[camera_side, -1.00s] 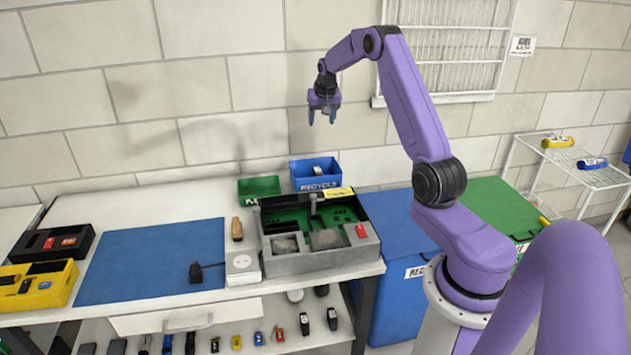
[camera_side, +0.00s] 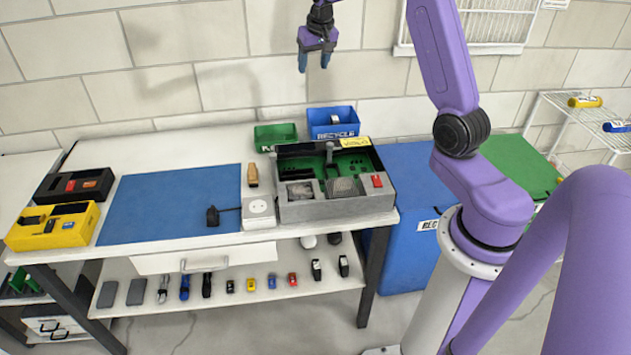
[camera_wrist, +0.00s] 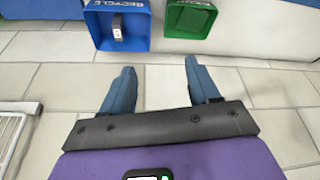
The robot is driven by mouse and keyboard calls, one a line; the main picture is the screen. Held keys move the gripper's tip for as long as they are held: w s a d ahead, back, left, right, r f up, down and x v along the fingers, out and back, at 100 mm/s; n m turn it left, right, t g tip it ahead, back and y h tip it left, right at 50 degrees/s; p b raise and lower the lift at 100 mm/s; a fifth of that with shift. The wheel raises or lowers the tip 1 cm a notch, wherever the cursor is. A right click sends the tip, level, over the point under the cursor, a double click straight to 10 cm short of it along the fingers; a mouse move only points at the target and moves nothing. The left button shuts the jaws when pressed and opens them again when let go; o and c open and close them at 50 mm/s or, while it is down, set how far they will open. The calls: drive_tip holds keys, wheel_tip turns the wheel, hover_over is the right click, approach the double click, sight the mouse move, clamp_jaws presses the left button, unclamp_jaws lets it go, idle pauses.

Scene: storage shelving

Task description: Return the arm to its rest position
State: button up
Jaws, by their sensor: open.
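My gripper (camera_side: 314,62) hangs high in front of the tiled wall, above the back of the workbench in the side view. Its two blue fingers are apart with nothing between them. The wrist view also shows the open, empty fingers (camera_wrist: 158,82). My purple arm rises from its pedestal at the right and bends at the elbow; its top is cut off by the picture's upper edge.
Below my gripper stand a blue recycle bin (camera_side: 349,130) holding a small grey item (camera_wrist: 118,27), and a green bin (camera_side: 276,145). A grey open case (camera_side: 300,212), blue mat (camera_side: 170,208) and yellow tray (camera_side: 83,226) lie on the bench.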

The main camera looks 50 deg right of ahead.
drive_tip(key=s+a+r+n+g+y, duration=0.1)
drive_tip(key=s+a+n, duration=0.45)
drive_tip(key=a, duration=0.75)
drive_tip(key=s+a+r+n+y, duration=0.1)
drive_tip(key=s+a+n, duration=0.2)
drive_tip(key=s+a, duration=0.75)
drive_tip(key=s+a+f+n, duration=0.1)
drive_tip(key=s+a+n, duration=0.1)
drive_tip(key=s, duration=0.5)
drive_tip(key=s+a+f+n+g, duration=0.1)
drive_tip(key=s+n, duration=0.3)
drive_tip(key=s, duration=0.4)
drive_tip(key=s+a+f+n+g, duration=0.1)
drive_tip(key=s+a+n, duration=0.2)
drive_tip(key=s, duration=0.5)
drive_tip(key=shift+s+a+n, duration=0.15)
drive_tip(key=shift+a+n, duration=0.15)
drive_tip(key=shift+n, duration=0.15)
